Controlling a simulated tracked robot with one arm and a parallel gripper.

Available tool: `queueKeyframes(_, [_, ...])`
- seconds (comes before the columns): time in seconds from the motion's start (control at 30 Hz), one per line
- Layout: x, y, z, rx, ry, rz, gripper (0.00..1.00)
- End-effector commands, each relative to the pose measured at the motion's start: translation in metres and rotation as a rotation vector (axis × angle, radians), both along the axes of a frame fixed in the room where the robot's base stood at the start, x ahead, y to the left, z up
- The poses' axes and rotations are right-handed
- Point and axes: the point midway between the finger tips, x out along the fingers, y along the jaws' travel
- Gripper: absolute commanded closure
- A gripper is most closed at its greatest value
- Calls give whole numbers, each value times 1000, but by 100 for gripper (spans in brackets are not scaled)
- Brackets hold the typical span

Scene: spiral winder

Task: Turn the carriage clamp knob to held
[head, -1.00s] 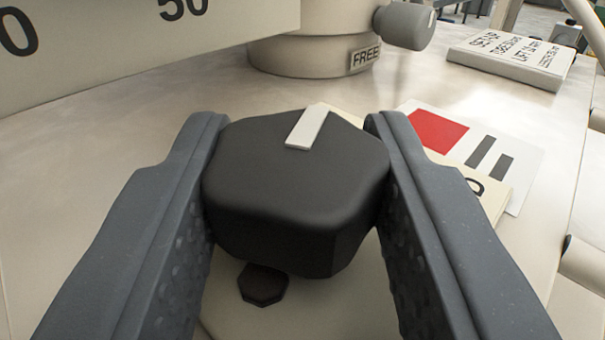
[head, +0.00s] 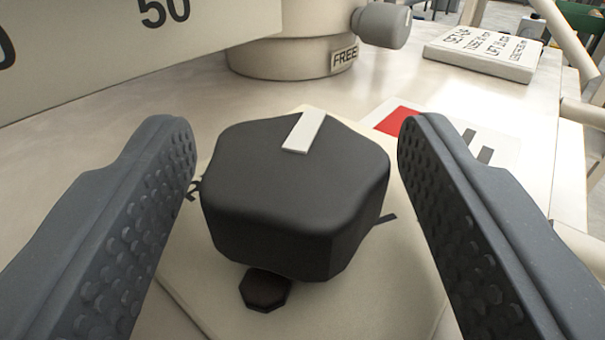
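The carriage clamp knob (head: 290,200) is a black lobed knob in the middle of the head view. Its white pointer mark (head: 303,131) points away from me and slightly right. It sits on a cream plate (head: 215,290) whose lettering is mostly hidden behind the knob and my fingers. My gripper (head: 297,140) is open, with one dark studded finger on each side of the knob. Gaps show between both fingers and the knob.
A dark hex bolt (head: 265,289) is on the plate in front of the knob. Behind stand a cream cylinder with a FREE label (head: 344,58) and a grey knob (head: 382,25). A scale bar (head: 110,45) crosses the upper left. A printed block (head: 484,52) and a red-marked card (head: 510,140) lie right.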

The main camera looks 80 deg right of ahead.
Motion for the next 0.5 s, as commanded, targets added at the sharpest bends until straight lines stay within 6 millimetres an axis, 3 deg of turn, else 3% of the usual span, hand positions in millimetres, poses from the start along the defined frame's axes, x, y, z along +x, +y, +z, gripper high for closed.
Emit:
queueKeyframes(0.27, [0,2,0,0,0,1,44])
queueKeyframes(0.5, [-3,34,1,-2,-1,5,44])
